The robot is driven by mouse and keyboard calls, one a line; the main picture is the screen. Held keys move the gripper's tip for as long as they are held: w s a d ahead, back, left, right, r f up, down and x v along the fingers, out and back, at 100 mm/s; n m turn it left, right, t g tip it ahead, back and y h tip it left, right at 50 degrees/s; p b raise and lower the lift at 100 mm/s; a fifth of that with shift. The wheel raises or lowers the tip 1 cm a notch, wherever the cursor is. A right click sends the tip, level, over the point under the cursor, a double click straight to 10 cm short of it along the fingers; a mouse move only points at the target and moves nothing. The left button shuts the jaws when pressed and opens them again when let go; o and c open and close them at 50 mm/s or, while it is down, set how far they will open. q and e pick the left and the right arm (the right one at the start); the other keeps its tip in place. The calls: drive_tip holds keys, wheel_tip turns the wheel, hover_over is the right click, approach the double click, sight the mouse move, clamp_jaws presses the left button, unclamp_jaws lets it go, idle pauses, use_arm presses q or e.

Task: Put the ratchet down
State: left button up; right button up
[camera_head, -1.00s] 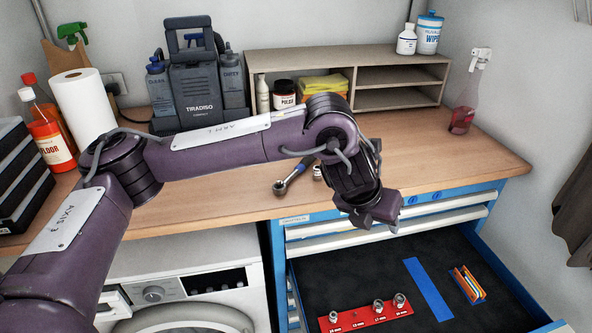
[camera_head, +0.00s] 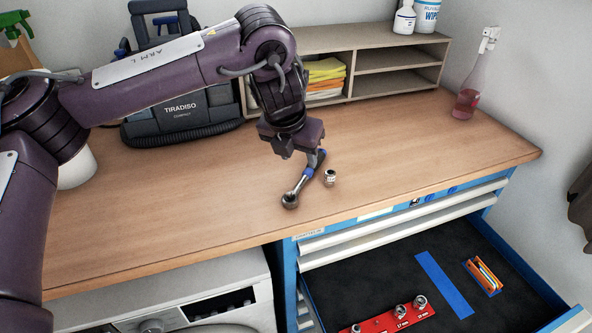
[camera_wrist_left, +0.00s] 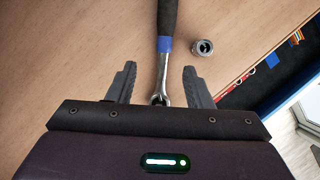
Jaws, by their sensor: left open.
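The ratchet (camera_head: 303,186) lies on the wooden worktop near its front edge, its chrome head toward the front and its dark handle with blue bands running back under my gripper. In the left wrist view the ratchet (camera_wrist_left: 164,68) shows between the two fingers in the picture, handle pointing up. My left gripper (camera_head: 302,157) is open over the handle end; the wrist view shows its fingers (camera_wrist_left: 160,72) apart on either side of the shaft, not closed on it. I cannot tell the exact height gap. My right gripper is not in view.
A small chrome socket (camera_head: 329,178) stands right of the ratchet. Below, an open drawer (camera_head: 385,270) holds a red socket rail (camera_head: 390,321), blue strip (camera_head: 443,283) and orange key box (camera_head: 484,277). A dark Tiradiso machine (camera_head: 183,115) and shelf (camera_head: 395,72) stand behind.

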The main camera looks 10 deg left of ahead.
sight(306, 174)
use_arm(q)
drive_tip(key=shift+w+d+f, duration=0.15)
drive_tip(key=shift+d+f, duration=0.15)
drive_tip(key=shift+f, duration=0.35)
drive_tip(key=shift+w+d+f, duration=0.1)
drive_tip(key=shift+d+f, duration=0.15)
drive_tip(key=shift+f, duration=0.35)
drive_tip(key=p+x, duration=0.2)
drive_tip(key=x, duration=0.1)
drive_tip(key=shift+w+a+f, duration=0.2)
drive_tip(key=shift+a, duration=0.05)
drive_tip(key=shift+w+f, duration=0.1)
drive_tip(key=shift+f, duration=0.1)
drive_tip(key=shift+d, duration=0.1)
drive_tip(key=c, duration=0.8)
clamp_jaws()
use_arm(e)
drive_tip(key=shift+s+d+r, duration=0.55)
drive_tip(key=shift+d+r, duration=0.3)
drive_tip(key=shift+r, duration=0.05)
